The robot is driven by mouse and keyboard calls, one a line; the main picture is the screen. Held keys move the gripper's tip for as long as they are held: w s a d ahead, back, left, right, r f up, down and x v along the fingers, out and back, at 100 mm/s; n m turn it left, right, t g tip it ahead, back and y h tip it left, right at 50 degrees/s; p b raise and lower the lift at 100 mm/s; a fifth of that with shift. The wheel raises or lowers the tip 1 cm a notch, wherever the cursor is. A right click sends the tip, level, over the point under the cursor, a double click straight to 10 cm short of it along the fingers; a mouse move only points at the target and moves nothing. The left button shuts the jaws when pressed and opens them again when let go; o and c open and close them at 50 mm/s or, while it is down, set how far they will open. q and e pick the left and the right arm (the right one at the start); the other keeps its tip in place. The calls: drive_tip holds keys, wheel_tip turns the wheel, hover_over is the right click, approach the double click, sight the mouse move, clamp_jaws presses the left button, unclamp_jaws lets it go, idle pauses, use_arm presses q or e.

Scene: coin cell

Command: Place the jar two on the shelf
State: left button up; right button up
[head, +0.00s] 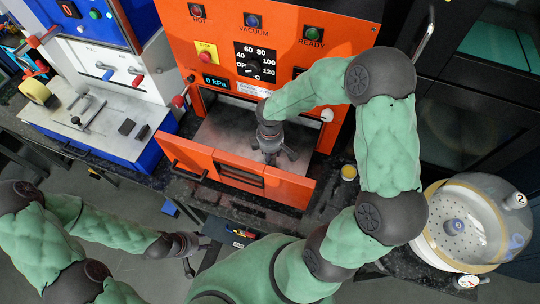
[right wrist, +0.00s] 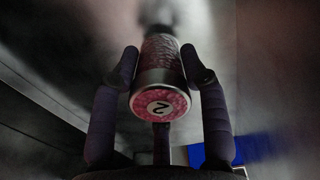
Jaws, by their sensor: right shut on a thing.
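Jar two (right wrist: 160,78), a pink jar with a silver rim and a "2" on its near end, is between the fingers of my right gripper (right wrist: 166,72) in the right wrist view. That gripper is shut on it. In the head view my right gripper (head: 271,152) reaches down into the chamber of the orange oven, over its grey metal shelf (head: 216,132). The jar is hidden by the gripper there. Whether the jar touches the shelf cannot be told. My left gripper (head: 198,253) is open and empty, low at the left, away from the oven.
The orange oven (head: 215,40) has its door (head: 210,165) swung open toward me. A white and blue machine (head: 125,60) stands to its left. The chamber walls are close around my right gripper.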

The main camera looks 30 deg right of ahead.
drive_tip(key=shift+w+f, duration=0.1)
drive_tip(key=shift+f, duration=0.35)
drive_tip(key=shift+f, duration=0.1)
drive_tip(key=o, duration=1.3)
drive_tip(key=shift+c, duration=0.2)
drive_tip(key=shift+r, duration=0.35)
wheel_tip(320, 180, up, 12)
drive_tip(key=p, duration=0.2)
drive_tip(key=shift+f+p, duration=0.2)
drive_tip(key=shift+p, duration=0.1)
